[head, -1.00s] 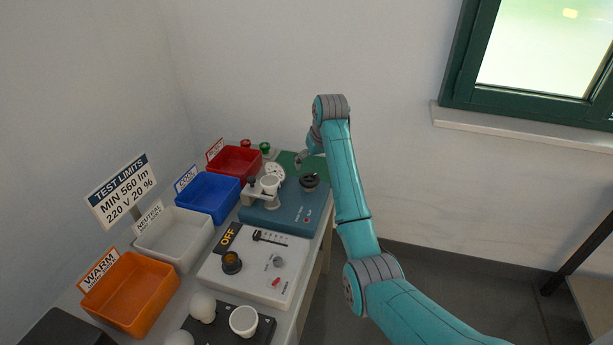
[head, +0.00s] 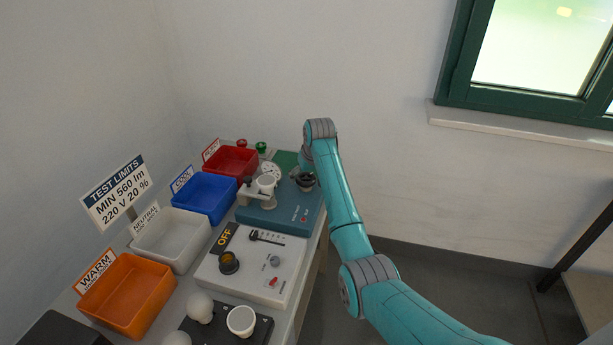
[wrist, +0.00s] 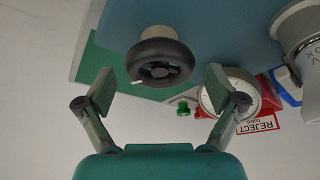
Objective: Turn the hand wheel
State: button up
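The hand wheel (head: 306,181) is a dark round knob at the right of the blue-teal test device (head: 286,212). In the wrist view the black wheel (wrist: 160,62) has a small white mark on its rim and sits ahead of my gripper (wrist: 158,92). My gripper's two fingers are spread wide, one on each side of the wheel and short of it. They appear not to touch it.
A white dial gauge (wrist: 230,92) is close beside my right finger in the wrist view. A lamp holder (head: 266,186) stands left of the wheel. Red (head: 232,162), blue (head: 205,199), white (head: 171,241) and orange (head: 128,296) bins line the left side. Open floor lies right.

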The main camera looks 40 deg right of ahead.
jog(key=c, duration=0.8)
jog(key=shift+m, duration=0.4)
jog(key=m+h, duration=0.1)
jog(key=m, duration=0.1)
jog(key=shift+a+m, duration=0.15)
jog(key=shift+m, duration=0.25)
jog(key=m+g+h, duration=0.1)
jog(key=m, duration=0.2)
jog(key=shift+m, duration=0.3)
jog(key=m+g, duration=0.1)
jog(key=m, duration=0.2)
jog(key=m+g+h, duration=0.1)
jog(key=m, duration=0.2)
jog(key=shift+w+a+m+g, duration=0.1)
jog(key=shift+w+m+g, duration=0.05)
jog(key=shift+m+g, duration=0.25)
